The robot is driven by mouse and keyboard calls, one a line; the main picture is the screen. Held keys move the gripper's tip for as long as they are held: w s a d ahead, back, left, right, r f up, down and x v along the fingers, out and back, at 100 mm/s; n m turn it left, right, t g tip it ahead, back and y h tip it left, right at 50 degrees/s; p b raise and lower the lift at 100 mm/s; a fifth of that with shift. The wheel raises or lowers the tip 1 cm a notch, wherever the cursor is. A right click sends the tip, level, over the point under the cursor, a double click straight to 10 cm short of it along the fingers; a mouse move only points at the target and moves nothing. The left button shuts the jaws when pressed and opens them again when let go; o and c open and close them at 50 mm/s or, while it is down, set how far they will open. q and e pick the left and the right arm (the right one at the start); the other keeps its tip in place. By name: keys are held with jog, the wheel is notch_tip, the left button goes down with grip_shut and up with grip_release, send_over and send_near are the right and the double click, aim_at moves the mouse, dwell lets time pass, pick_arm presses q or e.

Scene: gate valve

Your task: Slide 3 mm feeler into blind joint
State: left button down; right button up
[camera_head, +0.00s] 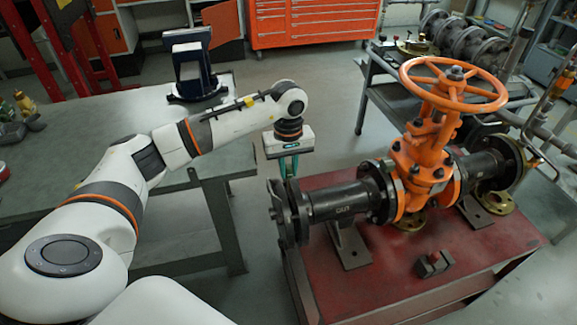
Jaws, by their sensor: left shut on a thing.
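My left gripper (289,168) points down just above and behind the blind joint, the flanged left end (287,212) of the dark pipe. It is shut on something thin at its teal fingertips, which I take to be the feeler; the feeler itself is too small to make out. The fingertips partly meet the top of the flanges in the picture, and I cannot tell whether anything is in the gap. The orange gate valve (425,155) with its handwheel (453,84) stands upright in the pipe line. My right gripper is not in view.
The pipe stands on supports on a red table (400,275). A grey bench (60,140) with a dark blue vise-like fixture (192,68) is at left. A trolley (385,85) holds flanged parts behind.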

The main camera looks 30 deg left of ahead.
aim_at(288, 179)
pick_arm(q)
jog(key=shift+f+b, duration=1.95)
jog(key=shift+f, duration=0.3)
jog(key=c, duration=1.2)
grip_release()
notch_tip(288, 179, up, 12)
jog(key=shift+b, duration=0.75)
jog(key=shift+w, duration=0.1)
